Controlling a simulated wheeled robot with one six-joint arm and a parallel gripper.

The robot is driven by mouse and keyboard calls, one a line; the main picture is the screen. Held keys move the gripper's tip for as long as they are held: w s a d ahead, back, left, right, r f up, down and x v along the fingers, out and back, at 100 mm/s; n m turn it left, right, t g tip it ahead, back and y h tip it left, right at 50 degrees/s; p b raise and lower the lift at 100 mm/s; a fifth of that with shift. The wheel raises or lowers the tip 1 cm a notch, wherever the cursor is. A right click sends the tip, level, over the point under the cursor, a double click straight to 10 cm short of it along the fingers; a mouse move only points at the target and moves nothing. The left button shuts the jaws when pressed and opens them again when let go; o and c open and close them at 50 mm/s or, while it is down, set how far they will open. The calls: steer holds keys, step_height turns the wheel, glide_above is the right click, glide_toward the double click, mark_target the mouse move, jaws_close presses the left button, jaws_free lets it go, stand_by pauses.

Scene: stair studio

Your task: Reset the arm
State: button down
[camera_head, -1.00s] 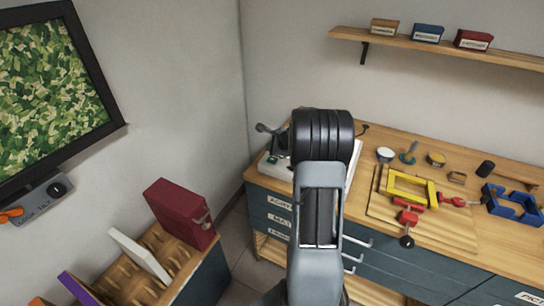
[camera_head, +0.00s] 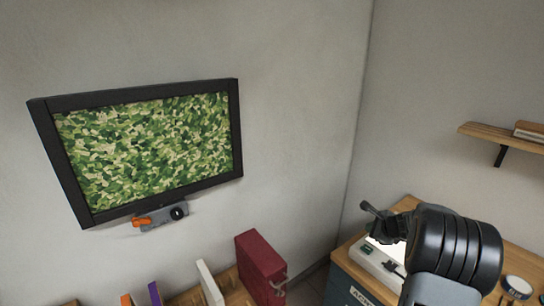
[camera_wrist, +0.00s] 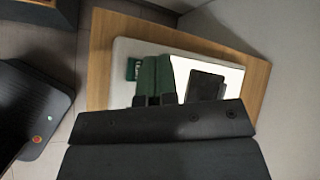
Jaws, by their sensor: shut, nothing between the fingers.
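My arm comes up from the lower right in the head view, with its black wrist joint over the left end of the workbench (camera_head: 408,206). My gripper (camera_head: 368,208) is at its left end, small and dark. In the wrist view my gripper (camera_wrist: 155,58) has its two fingers side by side, shut and empty. Past the fingers lies a white device (camera_wrist: 122,50) on the wooden bench top, with a small green part and a black part. The same device (camera_head: 372,262) shows in the head view, partly hidden by my arm.
A wall screen (camera_head: 150,150) hangs at the left, with a grey control box (camera_head: 165,217) under it. A rack with a dark red binder (camera_head: 260,268) stands below. A wall shelf (camera_head: 490,132) is at the right. The wall between is bare.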

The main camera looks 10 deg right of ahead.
steer(key=s+a+r+n+g, duration=0.2)
steer(key=s+a+r+n, duration=0.3)
steer(key=s+a+n, duration=0.7)
steer(key=s+a+r+n+g+h, duration=0.1)
steer(key=s+a+r+n, duration=0.4)
steer(key=s+a+n, duration=0.7)
steer(key=shift+s+a+n+g+h, duration=0.35)
steer(key=shift+a+g, duration=0.45)
steer(key=shift+a, duration=0.15)
steer(key=shift+d, duration=0.1)
